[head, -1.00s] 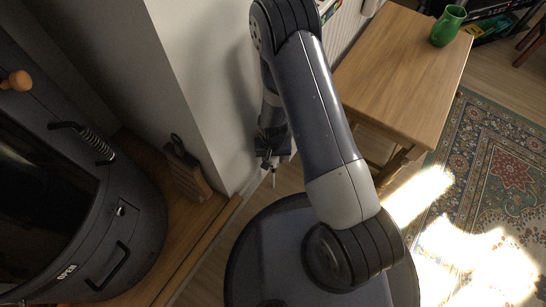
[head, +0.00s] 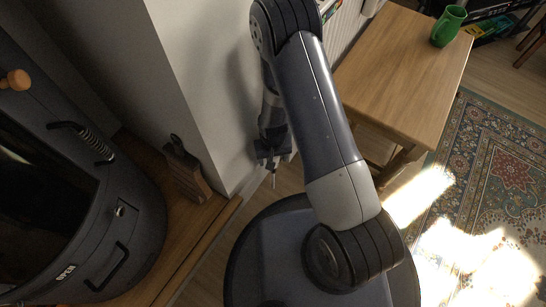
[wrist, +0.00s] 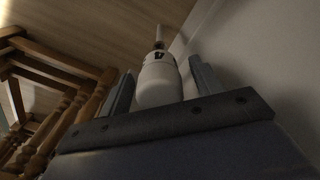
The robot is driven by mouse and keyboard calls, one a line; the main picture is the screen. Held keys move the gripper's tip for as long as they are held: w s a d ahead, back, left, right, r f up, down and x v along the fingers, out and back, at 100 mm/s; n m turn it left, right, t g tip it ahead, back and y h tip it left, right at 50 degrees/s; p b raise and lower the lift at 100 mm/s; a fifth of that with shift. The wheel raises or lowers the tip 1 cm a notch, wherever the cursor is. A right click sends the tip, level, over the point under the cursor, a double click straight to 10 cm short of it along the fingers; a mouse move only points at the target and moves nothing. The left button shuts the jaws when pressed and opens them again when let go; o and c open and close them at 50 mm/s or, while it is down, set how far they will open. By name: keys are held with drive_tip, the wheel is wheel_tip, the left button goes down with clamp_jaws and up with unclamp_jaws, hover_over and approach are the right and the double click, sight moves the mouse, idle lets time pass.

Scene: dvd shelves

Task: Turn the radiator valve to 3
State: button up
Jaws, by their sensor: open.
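The white radiator valve (wrist: 158,82) shows in the wrist view as a rounded knob. A black mark on its far end looks like a 4, but it is small. A thin pale pipe (wrist: 159,34) extends beyond it. My gripper (wrist: 163,78) is open, with one finger on each side of the valve and a visible gap at each side. In the head view my gripper (head: 274,172) is low beside the white wall. I cannot make out the valve there, behind my gripper and arm.
The white wall (head: 205,70) is close on the left of my arm. A wooden table (head: 405,65) with a green jug (head: 448,25) stands right. A dark stove (head: 75,200) and a wooden block (head: 187,172) are left. Turned wooden legs (wrist: 60,115) show in the wrist view.

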drive_tip(key=shift+r, duration=0.1)
wheel_tip(320, 180, up, 11)
drive_tip(key=p, duration=0.4)
drive_tip(key=shift+f, duration=0.2)
wheel_tip(320, 180, down, 11)
drive_tip(key=b, duration=0.4)
drive_tip(key=shift+f, duration=0.2)
drive_tip(key=shift+r, duration=0.3)
drive_tip(key=shift+m, duration=0.4)
